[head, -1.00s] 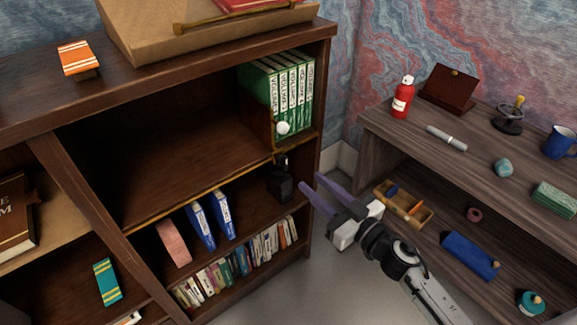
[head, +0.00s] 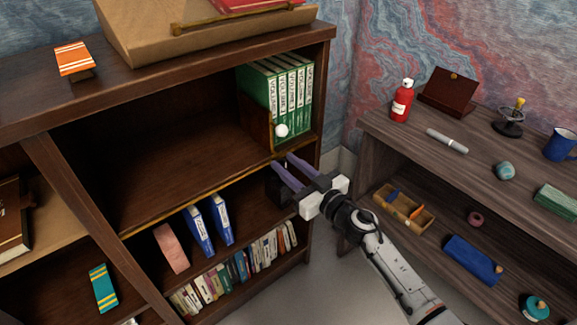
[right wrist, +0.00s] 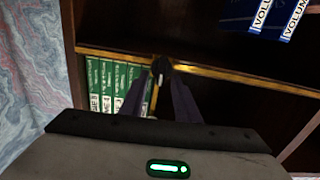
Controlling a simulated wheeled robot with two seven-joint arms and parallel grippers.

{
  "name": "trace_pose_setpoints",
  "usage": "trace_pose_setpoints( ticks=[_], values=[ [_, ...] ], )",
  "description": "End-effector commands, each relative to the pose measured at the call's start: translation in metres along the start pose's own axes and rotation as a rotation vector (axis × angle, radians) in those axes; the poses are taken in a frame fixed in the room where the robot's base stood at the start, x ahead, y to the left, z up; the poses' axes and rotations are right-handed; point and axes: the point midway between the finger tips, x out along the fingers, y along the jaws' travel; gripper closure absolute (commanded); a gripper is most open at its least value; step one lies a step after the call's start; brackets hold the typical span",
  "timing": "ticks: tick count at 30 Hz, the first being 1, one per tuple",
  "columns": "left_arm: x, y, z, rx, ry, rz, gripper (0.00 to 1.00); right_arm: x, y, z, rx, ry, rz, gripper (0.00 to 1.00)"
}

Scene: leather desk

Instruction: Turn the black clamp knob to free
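The black clamp (head: 277,188) sits at the front edge of the shelf below the green volumes, partly hidden behind my right gripper in the head view. Its black knob (right wrist: 161,66) shows in the right wrist view, just at the tips of the purple fingers, against the shelf's gold-trimmed edge. My right gripper (head: 282,161) is open, its two fingers apart and pointing at the shelf edge around the clamp. I cannot tell whether a finger touches the knob. My left gripper is not in view.
Green volumes (head: 291,88) stand above the clamp, beside a brown bookend with a white ball (head: 281,130). Blue binders (head: 199,230) and a row of small books stand below. The side desk (head: 470,165) with a red bottle (head: 402,101) is to the right.

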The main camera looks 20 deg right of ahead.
Motion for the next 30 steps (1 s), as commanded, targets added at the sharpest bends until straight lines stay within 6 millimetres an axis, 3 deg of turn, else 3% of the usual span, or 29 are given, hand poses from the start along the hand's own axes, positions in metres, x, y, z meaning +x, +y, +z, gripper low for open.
trace_pose_setpoints(
  ticks=[1, 6, 30],
  values=[
    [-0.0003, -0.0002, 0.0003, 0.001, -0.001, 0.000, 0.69, -0.0001, -0.0001, -0.0001, 0.000, 0.000, 0.000, 0.71],
    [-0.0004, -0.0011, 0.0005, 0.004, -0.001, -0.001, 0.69, -0.0003, -0.0001, -0.0002, 0.000, 0.000, 0.000, 0.98],
    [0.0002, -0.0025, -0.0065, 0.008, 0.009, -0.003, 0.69, -0.0008, -0.0016, 0.0009, -0.092, -0.002, 0.001, 0.98]
  ],
)
